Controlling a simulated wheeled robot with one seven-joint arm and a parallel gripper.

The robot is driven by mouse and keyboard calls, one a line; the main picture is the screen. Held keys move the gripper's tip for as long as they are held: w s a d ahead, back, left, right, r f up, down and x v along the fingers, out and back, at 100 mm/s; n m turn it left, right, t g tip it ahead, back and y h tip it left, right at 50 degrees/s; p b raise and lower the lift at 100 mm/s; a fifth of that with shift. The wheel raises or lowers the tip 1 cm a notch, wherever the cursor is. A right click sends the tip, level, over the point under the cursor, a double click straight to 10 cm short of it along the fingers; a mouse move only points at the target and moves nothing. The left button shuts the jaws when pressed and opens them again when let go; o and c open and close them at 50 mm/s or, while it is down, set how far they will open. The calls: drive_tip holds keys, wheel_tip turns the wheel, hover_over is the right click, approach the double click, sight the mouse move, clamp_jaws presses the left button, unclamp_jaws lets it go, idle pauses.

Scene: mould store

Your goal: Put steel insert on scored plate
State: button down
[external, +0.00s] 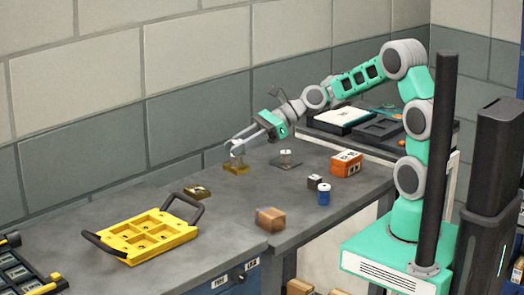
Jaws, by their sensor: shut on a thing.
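My gripper (236,148) is at the back of the bench, pointing down and left, with its fingers shut on a small grey piece (237,155), which looks like the steel insert. The fingers partly hide it. Directly below it in the picture is a small brass-coloured plate (236,170); I cannot tell whether the piece touches it. To the right lies a flat dark grey plate (294,164) with a small pale block (286,154) on it. Score marks are too small to make out on either plate, so I cannot tell which is the scored plate.
A yellow tray with black handles (150,236) lies front left. A small brown-gold block (197,191), a brown box (270,218), a blue canister (324,195), a small dark block (314,182) and an orange box (346,163) stand around. The bench middle is mostly clear.

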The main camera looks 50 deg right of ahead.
drive_tip(key=w+a+f, duration=0.3)
drive_tip(key=w, duration=0.4)
hover_over(197, 190)
wheel_tip(197, 190, down, 6)
drive_tip(key=shift+s+d, duration=0.1)
drive_tip(key=shift+d, duration=0.05)
drive_tip(key=shift+w+f, duration=0.2)
drive_tip(key=shift+f, duration=0.1)
drive_tip(key=shift+f+p, duration=0.3)
drive_tip(key=shift+f, duration=1.4)
drive_tip(key=c, duration=1.1)
unclamp_jaws()
